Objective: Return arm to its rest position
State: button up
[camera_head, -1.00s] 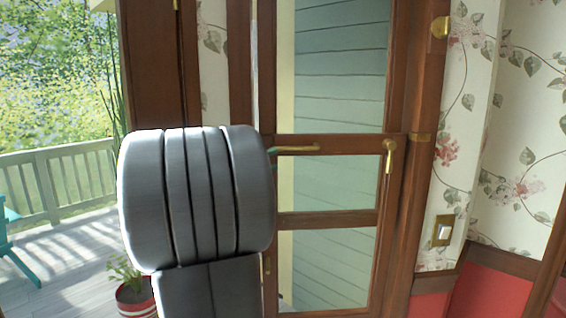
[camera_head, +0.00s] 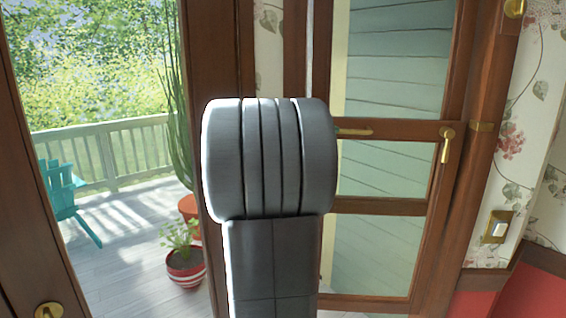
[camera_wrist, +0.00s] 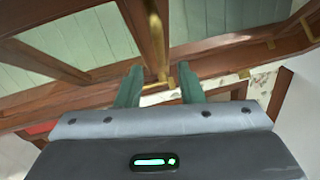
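My arm's grey joint and link (camera_head: 268,165) stand upright in the middle of the head view, in front of a wood-framed glass door (camera_head: 385,208). My gripper is hidden behind the arm there. In the wrist view, my gripper (camera_wrist: 160,76) shows two green fingers spread apart, with nothing held between them. A brass handle (camera_wrist: 156,88) shows in the gap, seemingly beyond the fingers; I cannot tell how far. The door's brass handles, one level (camera_head: 354,132) and one hanging (camera_head: 446,145), show right of my arm in the head view.
An opening at left shows a deck with a railing (camera_head: 110,155), a teal chair (camera_head: 62,195) and a striped flowerpot (camera_head: 186,268). Floral wallpaper (camera_head: 535,125) and a light switch (camera_head: 496,226) are at right. A wooden frame with a brass knob (camera_head: 48,311) stands at the left edge.

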aim_at(350, 133)
jog(key=p+x, duration=0.2)
jog(key=x, duration=0.6)
jog(key=shift+w+d, duration=0.1)
jog(key=shift+d, duration=0.05)
jog(key=shift+f, duration=0.25)
